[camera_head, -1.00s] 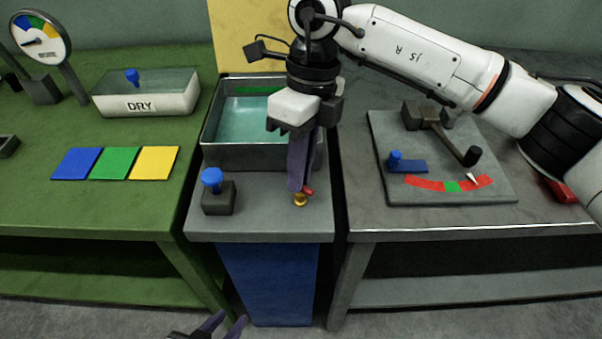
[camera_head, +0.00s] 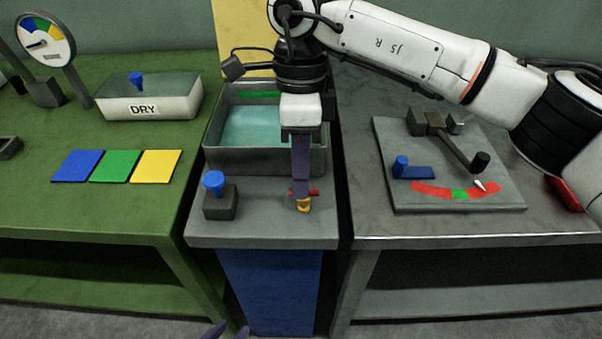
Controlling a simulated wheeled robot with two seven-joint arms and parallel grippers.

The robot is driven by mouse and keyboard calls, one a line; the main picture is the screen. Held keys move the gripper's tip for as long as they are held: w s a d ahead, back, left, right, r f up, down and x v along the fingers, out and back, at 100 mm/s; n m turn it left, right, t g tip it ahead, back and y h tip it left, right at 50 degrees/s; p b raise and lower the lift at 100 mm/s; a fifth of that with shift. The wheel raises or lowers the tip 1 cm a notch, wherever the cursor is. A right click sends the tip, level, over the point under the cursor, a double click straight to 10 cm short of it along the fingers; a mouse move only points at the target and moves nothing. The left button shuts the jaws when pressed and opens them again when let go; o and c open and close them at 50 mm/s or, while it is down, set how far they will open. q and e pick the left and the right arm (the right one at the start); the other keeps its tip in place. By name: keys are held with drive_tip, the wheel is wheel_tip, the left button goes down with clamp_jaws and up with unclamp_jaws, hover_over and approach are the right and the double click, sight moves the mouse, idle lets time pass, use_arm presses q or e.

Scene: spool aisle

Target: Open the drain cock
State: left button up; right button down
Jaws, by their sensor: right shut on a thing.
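The drain cock is a small brass fitting (camera_head: 304,206) with a red handle (camera_head: 314,192), on the grey ledge in front of the tank (camera_head: 265,160). My right gripper (camera_head: 302,198) points down over the cock, its purple fingers shut on the red handle. Red shows on both sides of the fingers, so the handle lies crosswise, left to right. The fingers hide its middle. The tank holds pale greenish liquid.
A blue-knobbed block (camera_head: 215,200) stands on the ledge left of the cock. The green table (camera_head: 60,215) holds a DRY box (camera_head: 150,100) and coloured squares. The right bench has a plate with a lever (camera_head: 455,148) and a red-green scale.

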idle(0.3)
drive_tip(key=c, duration=1.8)
unclamp_jaws()
drive_tip(key=shift+c, duration=0.2)
use_arm(q)
drive_tip(key=shift+w+r, duration=0.1)
drive_tip(key=shift+w, duration=0.1)
use_arm(e)
drive_tip(key=shift+r, duration=0.15)
use_arm(q)
drive_tip(key=shift+s+r+p, duration=0.15)
drive_tip(key=shift+r+p, duration=0.05)
drive_tip(key=shift+p, duration=0.15)
use_arm(e)
wheel_tip(320, 180, up, 10)
drive_tip(key=w, duration=0.2)
use_arm(q)
drive_tip(key=shift+r, duration=0.1)
